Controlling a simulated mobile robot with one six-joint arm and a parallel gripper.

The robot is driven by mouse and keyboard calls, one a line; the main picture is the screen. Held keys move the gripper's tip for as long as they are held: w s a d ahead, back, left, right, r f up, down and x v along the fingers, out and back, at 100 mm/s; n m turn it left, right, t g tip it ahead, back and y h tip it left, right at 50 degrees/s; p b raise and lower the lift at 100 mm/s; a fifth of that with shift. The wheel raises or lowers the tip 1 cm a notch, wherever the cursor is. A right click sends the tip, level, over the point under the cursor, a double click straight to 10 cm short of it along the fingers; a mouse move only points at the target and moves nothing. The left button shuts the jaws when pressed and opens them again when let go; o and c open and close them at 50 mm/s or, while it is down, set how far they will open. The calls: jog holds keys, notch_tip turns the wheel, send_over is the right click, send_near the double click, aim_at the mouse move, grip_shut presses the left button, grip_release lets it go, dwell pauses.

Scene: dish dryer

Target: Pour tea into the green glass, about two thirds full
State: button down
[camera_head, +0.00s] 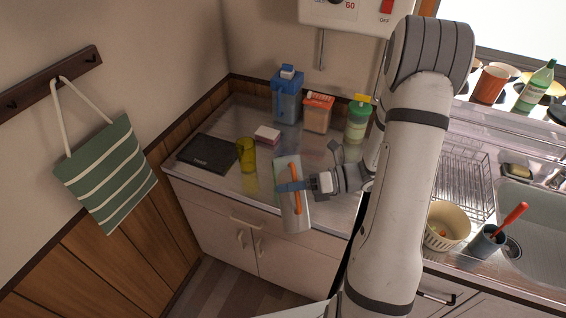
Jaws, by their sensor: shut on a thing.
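The green glass (247,155) looks yellow-green and stands upright on the counter, right of a dark flat board. I cannot see how much is in it. My gripper (293,186) is shut on the orange handle of a pale grey pitcher (292,217). The pitcher is at the counter's front edge, to the right of and nearer than the glass, apart from it. Its base and any tea inside cannot be made out.
The dark board (208,153) and a small pink-and-white block (267,135) lie near the glass. A dish rack (465,180) and sink (535,215) are right.

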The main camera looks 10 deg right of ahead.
aim_at(287, 175)
jog(key=shift+w+m, duration=0.2)
jog(key=shift+m, duration=0.1)
dwell(0.4)
jog(key=shift+w+r+m+g+p, duration=0.3)
jog(key=shift+r+m+p, duration=0.3)
jog(key=shift+p, duration=0.3)
jog(key=shift+w+r+m+g+p, duration=0.2)
jog(key=shift+w+r+m+p, duration=0.2)
jog(key=shift+r+p, duration=0.4)
dwell(2.9)
